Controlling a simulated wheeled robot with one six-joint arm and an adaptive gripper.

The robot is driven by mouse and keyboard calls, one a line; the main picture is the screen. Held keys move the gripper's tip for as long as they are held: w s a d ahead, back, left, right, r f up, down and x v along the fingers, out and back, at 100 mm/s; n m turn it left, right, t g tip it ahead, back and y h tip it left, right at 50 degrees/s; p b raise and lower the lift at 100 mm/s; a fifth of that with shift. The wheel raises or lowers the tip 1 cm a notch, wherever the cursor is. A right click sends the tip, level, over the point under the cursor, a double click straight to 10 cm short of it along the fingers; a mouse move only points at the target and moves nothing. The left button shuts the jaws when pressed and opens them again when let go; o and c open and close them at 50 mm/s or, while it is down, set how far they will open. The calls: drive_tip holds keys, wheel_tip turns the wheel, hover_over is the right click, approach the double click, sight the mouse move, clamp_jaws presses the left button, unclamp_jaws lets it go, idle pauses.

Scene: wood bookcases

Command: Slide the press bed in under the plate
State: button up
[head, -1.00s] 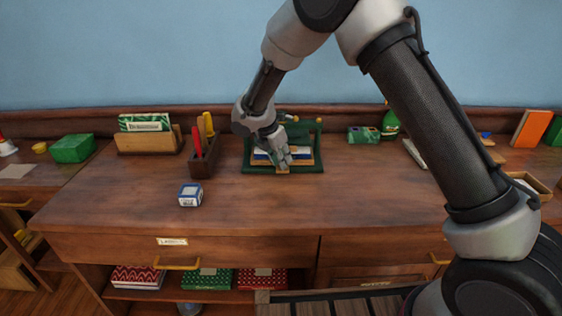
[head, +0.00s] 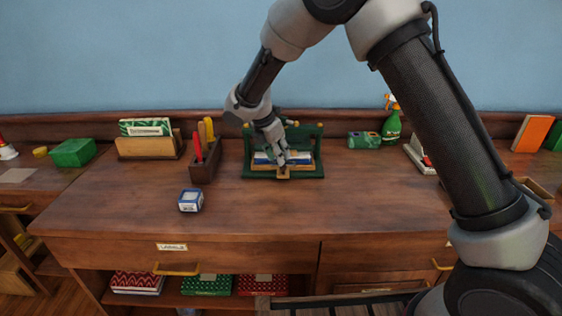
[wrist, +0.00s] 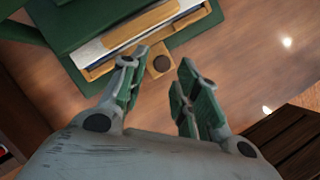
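The green press (head: 315,151) stands on the desk near the back. Its wooden press bed (head: 305,165) lies on the green base and carries white and blue sheets (head: 262,157). My gripper (head: 283,164) is over the front of the press, fingers pointing down. In the wrist view my gripper (wrist: 162,72) is open, with a gap between its fingers and the tab just beyond the gap. I cannot tell whether a finger touches it. The plate is not clearly visible behind my wrist.
A wooden holder with red and yellow tools (head: 204,165) stands left of the press. A small blue-and-white box (head: 190,201) is nearer the front. A green carton (head: 362,140) and green spray bottle (head: 392,127) are on the right. The desk before the press is clear.

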drive_tip(key=v, duration=0.7)
drive_tip(key=shift+r, duration=0.25)
drive_tip(key=s+d+f+m+g, duration=0.2)
drive_tip(key=s+d+f+m, duration=0.1)
drive_tip(key=s+m, duration=0.25)
drive_tip(key=s+d+r+m+t+y, duration=0.1)
drive_tip(key=s+d+r+m, duration=0.4)
drive_tip(key=s+d+m, duration=0.2)
drive_tip(key=s+d+r+m+t+y, duration=0.1)
drive_tip(key=s+d+r+m, duration=0.4)
drive_tip(key=s+d, duration=0.6)
drive_tip(key=s+d+r+m+t+y, duration=0.1)
drive_tip(key=s+d+r+m, duration=0.5)
drive_tip(key=d, duration=0.9)
drive_tip(key=s+m, duration=0.3)
drive_tip(key=s, duration=0.1)
